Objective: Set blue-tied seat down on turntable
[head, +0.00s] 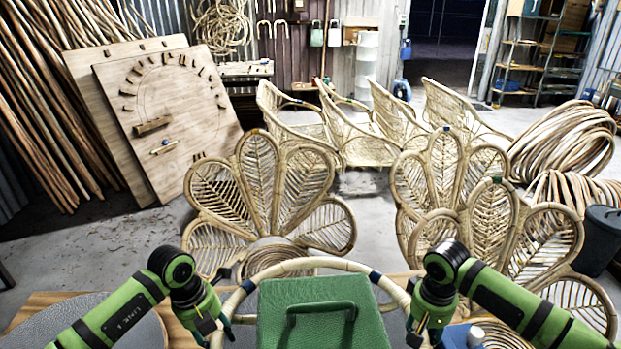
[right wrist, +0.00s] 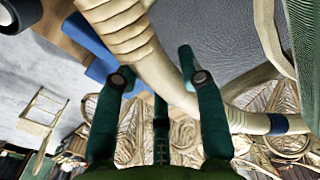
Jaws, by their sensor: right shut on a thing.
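The blue-tied seat is a pale rattan hoop (head: 315,264) with dark blue bindings, low in the middle of the head view. My right gripper (head: 421,330) is shut on its right side. In the right wrist view the hoop's thick rattan (right wrist: 160,68) passes between my right gripper's fingers (right wrist: 155,70), with a blue tie (right wrist: 278,124) further along. My left gripper (head: 215,325) is at the hoop's left side; its finger opening is unclear. A grey round surface (head: 95,322) at the lower left may be the turntable. The hoop's near side is out of view.
A green handled case (head: 270,320) covers the hoop's middle in the head view. Petal-backed rattan chairs (head: 270,190) (head: 490,220) stand just beyond the wooden bench edge (head: 40,303). A dark bin (head: 600,240) is at the right. Bare floor (head: 110,245) shows at the left.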

